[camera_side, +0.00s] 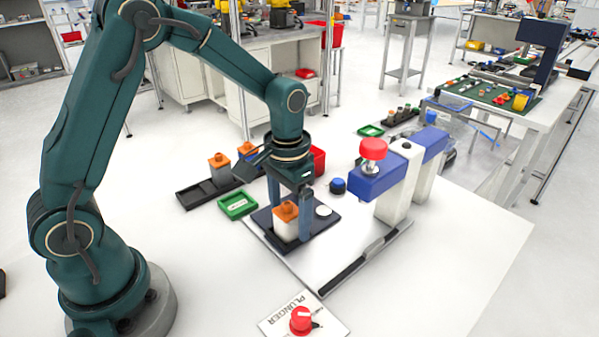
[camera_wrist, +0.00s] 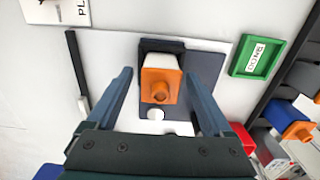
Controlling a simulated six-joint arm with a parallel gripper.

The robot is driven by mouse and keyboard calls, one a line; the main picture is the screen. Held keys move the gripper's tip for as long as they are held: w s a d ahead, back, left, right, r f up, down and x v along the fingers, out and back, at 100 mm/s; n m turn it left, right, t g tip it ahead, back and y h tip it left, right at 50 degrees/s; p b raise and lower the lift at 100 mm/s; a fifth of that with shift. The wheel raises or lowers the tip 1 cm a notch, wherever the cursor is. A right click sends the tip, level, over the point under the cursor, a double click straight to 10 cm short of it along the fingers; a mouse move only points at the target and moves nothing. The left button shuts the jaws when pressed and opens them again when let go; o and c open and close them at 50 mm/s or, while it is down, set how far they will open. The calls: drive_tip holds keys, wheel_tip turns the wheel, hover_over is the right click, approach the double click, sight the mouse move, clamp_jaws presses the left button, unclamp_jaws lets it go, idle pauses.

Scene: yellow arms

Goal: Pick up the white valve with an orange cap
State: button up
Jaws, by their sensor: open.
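The white valve with an orange cap (camera_side: 286,220) stands upright on a dark plate (camera_side: 268,217) on the white table. In the wrist view the valve (camera_wrist: 159,85) is seen from above, its orange cap toward the camera. My gripper (camera_side: 289,217) is open, pointing down, with its two fingers on either side of the valve. In the wrist view my gripper (camera_wrist: 165,85) shows a gap between each finger and the valve. A white round disc (camera_side: 323,211) lies on the plate beside the valve and shows in the wrist view (camera_wrist: 155,114).
A press with a red knob (camera_side: 373,149) and blue head (camera_side: 377,181) stands right of my gripper. A green tray (camera_side: 237,205) and a black rack (camera_side: 207,191) with orange-capped valves lie left. A red plunger button (camera_side: 301,320) is at the front.

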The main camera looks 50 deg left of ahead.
drive_tip(key=c, duration=1.3)
clamp_jaws()
drive_tip(key=shift+r, duration=0.15)
